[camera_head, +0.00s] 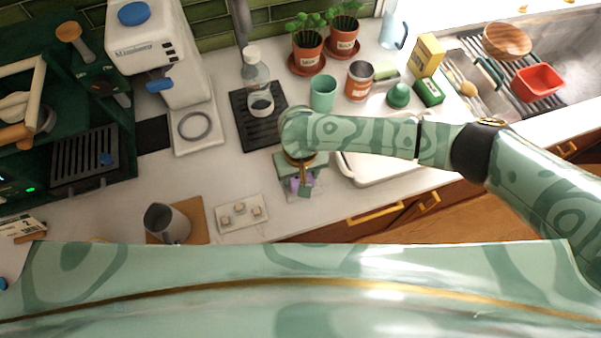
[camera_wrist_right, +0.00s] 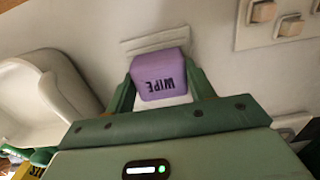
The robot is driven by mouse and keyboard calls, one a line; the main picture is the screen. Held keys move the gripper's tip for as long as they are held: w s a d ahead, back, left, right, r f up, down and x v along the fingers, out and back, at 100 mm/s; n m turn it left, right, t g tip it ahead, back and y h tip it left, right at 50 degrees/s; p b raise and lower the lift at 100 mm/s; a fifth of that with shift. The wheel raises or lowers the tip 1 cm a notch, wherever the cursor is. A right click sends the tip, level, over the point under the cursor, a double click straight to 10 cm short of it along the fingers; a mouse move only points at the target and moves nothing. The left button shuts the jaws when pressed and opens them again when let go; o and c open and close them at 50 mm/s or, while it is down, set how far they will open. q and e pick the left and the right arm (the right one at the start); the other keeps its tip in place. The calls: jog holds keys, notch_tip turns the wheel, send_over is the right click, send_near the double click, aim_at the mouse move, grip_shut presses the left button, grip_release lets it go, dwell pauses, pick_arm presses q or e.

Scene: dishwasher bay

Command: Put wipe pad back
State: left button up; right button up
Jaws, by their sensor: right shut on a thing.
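The wipe pad (camera_wrist_right: 160,76) is a purple block marked "WIPE". In the right wrist view it sits between the two green fingers of my right gripper (camera_wrist_right: 158,70), which is shut on it. A pale, flat piece (camera_wrist_right: 155,42) lies on the counter just beyond the pad. I cannot tell whether the pad touches the counter. My left gripper is not in view.
A light plate with several square knobs (camera_head: 241,213) lies left of my right gripper. A metal jug (camera_head: 166,223) stands on a brown board further left. A white tray (camera_head: 380,172) lies to the right, partly under my arm. A bottle stands on a black drip mat (camera_head: 262,133) behind.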

jog(key=o, duration=0.9)
jog(key=shift+f, duration=0.15)
jog(key=shift+f+b, duration=0.2)
jog(key=shift+b, duration=0.6)
jog(key=shift+s+r+p, duration=0.2)
jog(key=shift+r+p, duration=1.15)
jog(key=shift+r, duration=2.85)
jog(key=shift+s+r+p, duration=0.15)
jog(key=shift+r+p, duration=1.2)
jog(key=shift+r, duration=2.8)
